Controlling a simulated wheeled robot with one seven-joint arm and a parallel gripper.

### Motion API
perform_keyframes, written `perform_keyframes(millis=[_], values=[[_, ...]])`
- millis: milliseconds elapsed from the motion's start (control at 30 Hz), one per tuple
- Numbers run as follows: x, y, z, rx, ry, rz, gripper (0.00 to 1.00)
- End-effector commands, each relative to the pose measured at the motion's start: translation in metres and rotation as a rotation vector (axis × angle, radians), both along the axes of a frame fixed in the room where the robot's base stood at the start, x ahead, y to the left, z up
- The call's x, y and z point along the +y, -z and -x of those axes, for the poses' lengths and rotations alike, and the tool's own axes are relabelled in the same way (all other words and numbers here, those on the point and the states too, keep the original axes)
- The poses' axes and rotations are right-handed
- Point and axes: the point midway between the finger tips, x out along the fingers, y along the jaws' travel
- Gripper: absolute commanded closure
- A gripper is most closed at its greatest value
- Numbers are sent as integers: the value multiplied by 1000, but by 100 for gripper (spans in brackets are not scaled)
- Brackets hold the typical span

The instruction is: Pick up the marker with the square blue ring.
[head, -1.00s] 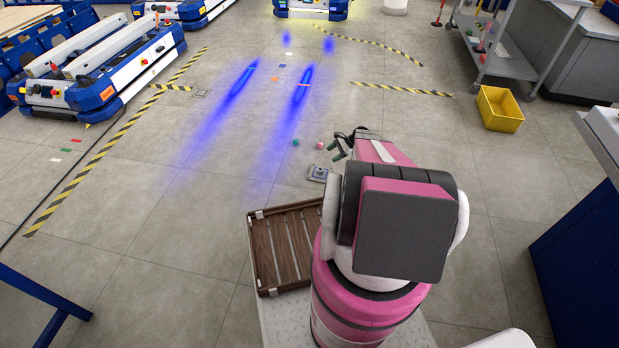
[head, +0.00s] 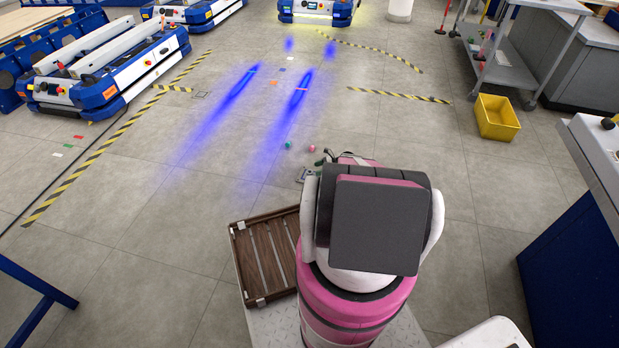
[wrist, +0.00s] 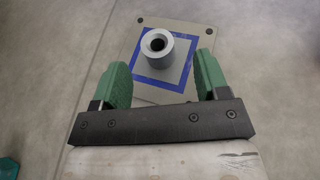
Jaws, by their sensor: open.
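The marker (wrist: 173,74) with the square blue ring lies on the floor in the wrist view. It is a grey plate with a blue square outline and a round grey knob (wrist: 157,46) with a dark hole in its middle. My gripper (wrist: 162,75) is open, its two green fingers on either side of the knob's near side, apart from it. I cannot tell the height gap. In the head view the marker (head: 304,175) shows only partly, left of my arm, and my gripper (head: 325,157) is mostly hidden behind the arm.
A teal object (head: 289,145) and a pink one (head: 311,149) lie on the floor just beyond the marker. A wooden slatted tray (head: 240,262) sits near my base. A yellow bin (head: 497,118) stands at the right, beside a grey cart (head: 500,68). Floor around the marker is mostly clear.

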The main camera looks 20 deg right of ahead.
Motion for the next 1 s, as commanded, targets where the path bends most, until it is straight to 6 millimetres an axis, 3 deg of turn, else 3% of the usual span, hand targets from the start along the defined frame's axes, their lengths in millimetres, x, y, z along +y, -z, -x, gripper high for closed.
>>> perform_keyframes(millis=[400, 633, 667, 833, 867, 1000], values=[[42, 19, -9, -1, 0, 1, 32], [44, 19, -10, -1, 0, 0, 32], [44, 19, -10, -1, 0, 0, 38], [44, 19, -9, -1, 0, 0, 94], [44, 19, -9, -1, 0, 0, 100], [44, 18, -9, -1, 0, -1, 100]])
